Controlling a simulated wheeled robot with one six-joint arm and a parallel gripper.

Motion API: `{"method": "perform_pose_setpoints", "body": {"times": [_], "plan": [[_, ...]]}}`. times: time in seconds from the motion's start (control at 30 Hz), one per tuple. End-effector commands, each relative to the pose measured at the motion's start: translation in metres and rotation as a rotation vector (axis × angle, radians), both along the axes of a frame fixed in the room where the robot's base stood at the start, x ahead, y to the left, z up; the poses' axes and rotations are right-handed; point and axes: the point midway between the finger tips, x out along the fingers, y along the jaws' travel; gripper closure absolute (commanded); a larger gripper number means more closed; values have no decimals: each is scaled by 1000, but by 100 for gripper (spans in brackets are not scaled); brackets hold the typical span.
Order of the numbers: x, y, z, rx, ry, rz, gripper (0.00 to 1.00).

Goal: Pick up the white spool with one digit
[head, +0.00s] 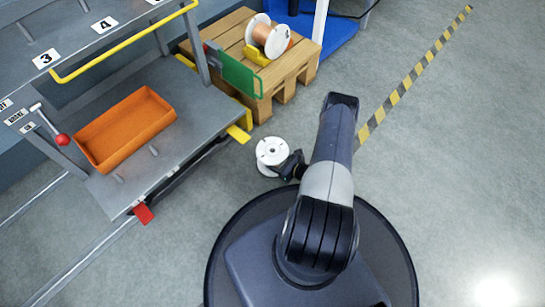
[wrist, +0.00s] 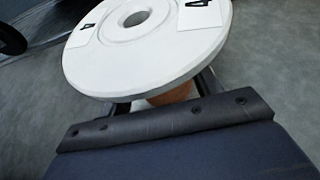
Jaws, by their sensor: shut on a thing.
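The white spool (head: 270,151) is left of my arm in the head view, in front of the grey rack. In the wrist view its white flange (wrist: 145,35) fills the top, with a round centre hole and two white labels that each seem to bear a "4". A bit of orange-brown core (wrist: 170,95) shows under the flange. My gripper (head: 288,165) is shut on the spool, its fingers reaching under the flange on both sides of the core. The fingertips are hidden by the flange. I cannot tell whether the spool touches the floor.
A grey rack (head: 185,140) with an orange bin (head: 125,128) stands at the left. A wooden pallet (head: 290,75) behind carries another spool with copper-coloured winding (head: 268,38). A green plate (head: 240,75) juts out beside the pallet. The floor right of the yellow-black stripe (head: 415,75) is clear.

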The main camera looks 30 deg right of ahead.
Motion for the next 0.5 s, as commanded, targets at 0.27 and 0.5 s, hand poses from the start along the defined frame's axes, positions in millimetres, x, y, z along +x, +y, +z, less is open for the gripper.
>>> {"method": "perform_pose_setpoints", "body": {"times": [0.27, 0.5], "plan": [[1, 0, 1, 0, -2, -1, 86], [1, -1, 16, -1, -4, 0, 86]]}}
